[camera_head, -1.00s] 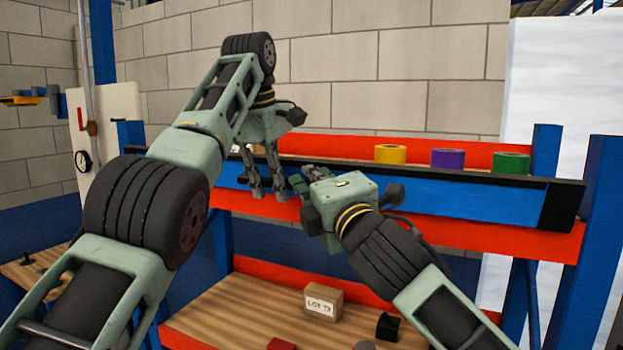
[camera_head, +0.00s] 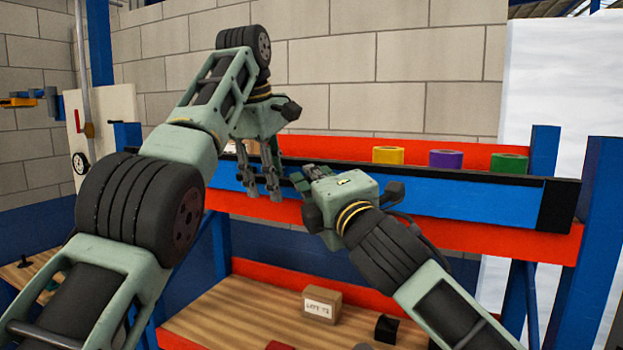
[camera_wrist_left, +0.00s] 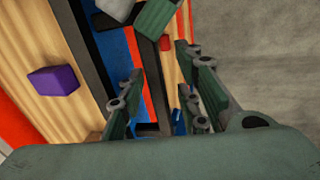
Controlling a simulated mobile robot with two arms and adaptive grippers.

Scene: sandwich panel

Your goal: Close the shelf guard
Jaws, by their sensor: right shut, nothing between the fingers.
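The shelf guard (camera_head: 480,201) is a long blue panel with a black top edge and a black right end. It runs along the front of the red upper shelf. My left gripper (camera_head: 263,196) hangs over its left part, fingers down and apart. My right gripper (camera_head: 301,178) is shut and empty at the guard's top edge, just right of the left gripper. The arms hide part of the guard.
A labelled carton (camera_head: 322,304) and a black item (camera_head: 387,328) sit on the wooden lower shelf (camera_head: 240,308). A blue post (camera_head: 595,230) stands at right.

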